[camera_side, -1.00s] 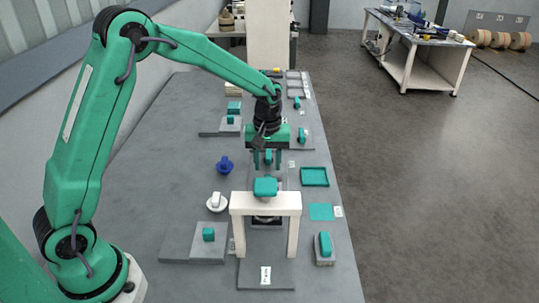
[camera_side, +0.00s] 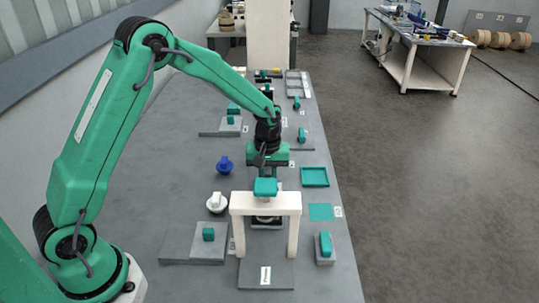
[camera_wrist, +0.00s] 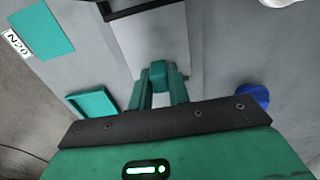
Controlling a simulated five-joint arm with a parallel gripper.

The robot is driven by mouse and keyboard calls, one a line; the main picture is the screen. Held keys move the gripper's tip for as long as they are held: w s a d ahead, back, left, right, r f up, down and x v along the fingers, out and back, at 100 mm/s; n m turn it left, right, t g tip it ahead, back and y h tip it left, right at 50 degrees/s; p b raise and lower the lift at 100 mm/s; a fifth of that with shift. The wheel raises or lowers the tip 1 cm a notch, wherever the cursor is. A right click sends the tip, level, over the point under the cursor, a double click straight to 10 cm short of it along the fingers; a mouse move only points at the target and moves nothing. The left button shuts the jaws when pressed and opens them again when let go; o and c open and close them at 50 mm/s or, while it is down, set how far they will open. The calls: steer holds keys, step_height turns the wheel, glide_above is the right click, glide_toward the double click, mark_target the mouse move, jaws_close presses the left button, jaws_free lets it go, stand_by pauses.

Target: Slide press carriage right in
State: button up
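The press is a white arch (camera_side: 237,204) with a teal block (camera_side: 265,187) on top, standing on a grey base labelled as the press (camera_side: 250,275). The press carriage is a grey plate (camera_wrist: 150,38) with an upright teal handle (camera_wrist: 159,72) in the wrist view. In the side view the arch and its block largely hide the carriage. My gripper (camera_wrist: 161,88) is behind the arch in the side view (camera_side: 267,171). Its two teal fingers sit close on both sides of the handle and appear shut on it.
A teal tray (camera_side: 314,177) and a flat teal square (camera_side: 321,212) lie right of the press. A blue knob (camera_side: 224,166) and a white knob (camera_side: 217,202) stand left. A grey block with a teal handle (camera_side: 325,246) is at the front right.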

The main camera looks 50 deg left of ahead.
jaws_close()
steer(key=shift+s+d, duration=1.35)
steer(key=shift+d, duration=0.05)
steer(key=o, duration=0.6)
jaws_free()
step_height(320, 180, up, 8)
steer(key=shift+f, duration=0.1)
